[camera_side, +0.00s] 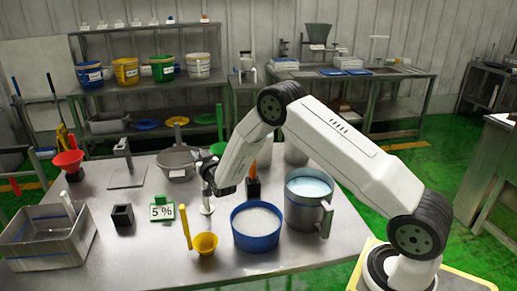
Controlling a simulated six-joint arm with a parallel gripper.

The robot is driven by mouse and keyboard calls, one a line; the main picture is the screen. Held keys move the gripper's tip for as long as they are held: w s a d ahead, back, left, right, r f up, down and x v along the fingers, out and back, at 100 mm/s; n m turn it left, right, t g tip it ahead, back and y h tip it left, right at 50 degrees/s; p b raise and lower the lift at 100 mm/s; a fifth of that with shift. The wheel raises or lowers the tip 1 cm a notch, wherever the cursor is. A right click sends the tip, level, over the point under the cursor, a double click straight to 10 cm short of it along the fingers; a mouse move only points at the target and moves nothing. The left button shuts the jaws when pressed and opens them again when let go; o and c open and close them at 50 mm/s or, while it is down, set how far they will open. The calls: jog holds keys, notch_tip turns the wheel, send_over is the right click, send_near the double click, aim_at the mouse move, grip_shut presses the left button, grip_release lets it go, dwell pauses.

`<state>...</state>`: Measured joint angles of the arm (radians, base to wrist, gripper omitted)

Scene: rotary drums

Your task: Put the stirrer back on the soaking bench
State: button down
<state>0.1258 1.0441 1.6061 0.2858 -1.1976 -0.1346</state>
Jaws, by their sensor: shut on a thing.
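My gripper (208,187) is above the middle of the steel bench (150,262), left of the steel jug. It is shut on the stirrer (207,206), which shows as a short pale rod with a flat round foot, hanging upright below the fingers. Its upper part is hidden by my gripper and wrist. I cannot tell whether the foot touches the bench top. The foot is just behind the yellow scoop and right of the green "5 %" sign (162,208).
A blue tub of white grains (257,227), a steel jug of pale liquid (307,200) and a yellow scoop (205,243) crowd the front. A black block (122,216) and grey bin (45,236) stand left. Bare bench lies front left.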

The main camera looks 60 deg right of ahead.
jog(key=c, duration=0.5)
grip_release()
jog(key=shift+c, duration=0.2)
jog(key=shift+r, duration=0.1)
jog(key=v, duration=1.2)
jog(key=shift+r+y, duration=0.1)
jog(key=shift+y, duration=0.2)
jog(key=s+a+r+n+g+y, duration=0.1)
jog(key=s+a+n+g+y, duration=0.1)
jog(key=s+g, duration=0.5)
jog(key=s+a+n+g+y, duration=0.2)
jog(key=s+a+g+y, duration=0.3)
jog(key=s, duration=1.2)
jog(key=a+g, duration=0.1)
jog(key=g, duration=0.2)
jog(key=shift+s+r, duration=0.15)
jog(key=shift+r, duration=0.25)
